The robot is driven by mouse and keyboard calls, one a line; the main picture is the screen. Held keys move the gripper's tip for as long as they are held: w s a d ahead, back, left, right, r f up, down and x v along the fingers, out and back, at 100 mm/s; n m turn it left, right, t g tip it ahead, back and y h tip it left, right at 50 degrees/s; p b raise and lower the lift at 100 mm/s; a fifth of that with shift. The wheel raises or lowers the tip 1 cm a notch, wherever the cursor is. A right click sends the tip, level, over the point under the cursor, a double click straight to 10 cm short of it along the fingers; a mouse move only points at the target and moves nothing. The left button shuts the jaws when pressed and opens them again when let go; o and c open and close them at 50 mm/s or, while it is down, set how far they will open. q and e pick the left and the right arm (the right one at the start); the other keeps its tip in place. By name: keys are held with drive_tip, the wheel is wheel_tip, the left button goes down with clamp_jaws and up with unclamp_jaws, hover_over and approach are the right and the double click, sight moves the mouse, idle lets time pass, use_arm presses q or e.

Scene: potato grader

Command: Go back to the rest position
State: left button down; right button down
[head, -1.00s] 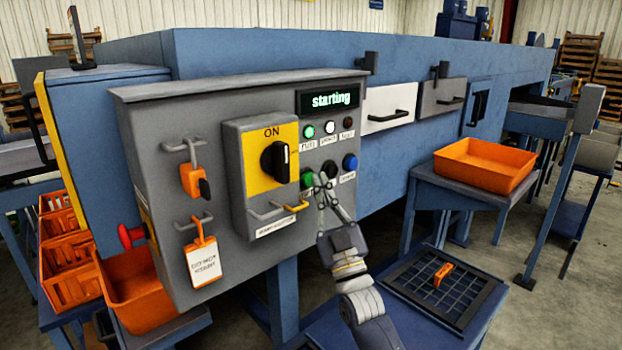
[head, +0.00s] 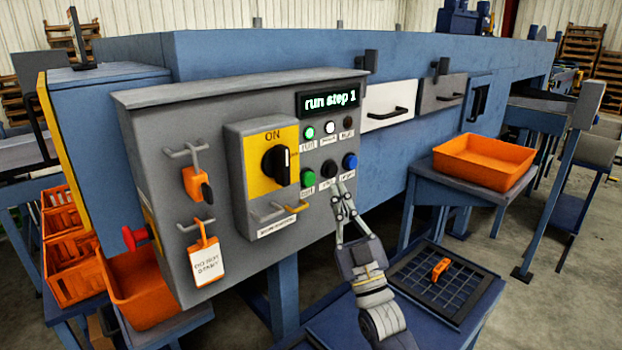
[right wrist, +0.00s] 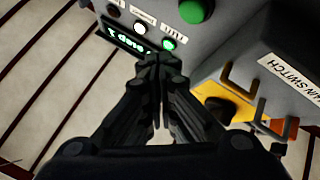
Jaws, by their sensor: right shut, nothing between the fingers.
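My right gripper (head: 341,194) is shut and empty in front of the grey control panel (head: 160,130), just below its push buttons. In the right wrist view its closed fingers (right wrist: 159,62) point at the panel, near a lit green lamp (right wrist: 169,44) and the green button (right wrist: 194,10). The display (head: 331,101) reads "run step 1". The green lamp (head: 310,133) is lit in the head view too. The rotary switch (head: 275,163) on its yellow plate is under the word ON. My left gripper is not in view.
An orange tray (head: 485,162) stands on a blue table at the right. A black grid (head: 448,282) with an orange object (head: 440,268) on it lies on the low blue table by my right arm. An orange bin (head: 150,293) and a red knob (head: 130,238) are at the left.

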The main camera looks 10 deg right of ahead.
idle(0.4)
drive_tip(key=s+f+m+g+h, duration=0.1)
drive_tip(key=s+f+g, duration=0.25)
drive_tip(key=f, duration=0.55)
drive_tip(key=s+d+f+m+g+h, duration=0.1)
drive_tip(key=s+f+g+h, duration=0.2)
drive_tip(key=f, duration=0.5)
drive_tip(key=s+f+m+g, duration=0.1)
drive_tip(key=s+f+g, duration=0.3)
drive_tip(key=f, duration=0.5)
drive_tip(key=s+d+f+m+g+h, duration=0.15)
drive_tip(key=s+f+g, duration=0.25)
drive_tip(key=s, duration=0.5)
drive_tip(key=s+d+f+g+h, duration=0.15)
drive_tip(key=s+f+g, duration=0.25)
drive_tip(key=s, duration=0.5)
drive_tip(key=s+d+f+m+g, duration=0.1)
drive_tip(key=s+d+f+g, duration=0.3)
drive_tip(key=s, duration=0.5)
wheel_tip(320, 180, down, 27)
drive_tip(key=s+a, duration=0.1)
drive_tip(key=s, duration=0.1)
drive_tip(key=s+d+f+g, duration=0.2)
drive_tip(key=s+f, duration=1.3)
drive_tip(key=s, duration=0.1)
drive_tip(key=shift+d+n, duration=0.35)
drive_tip(key=shift+n, duration=0.1)
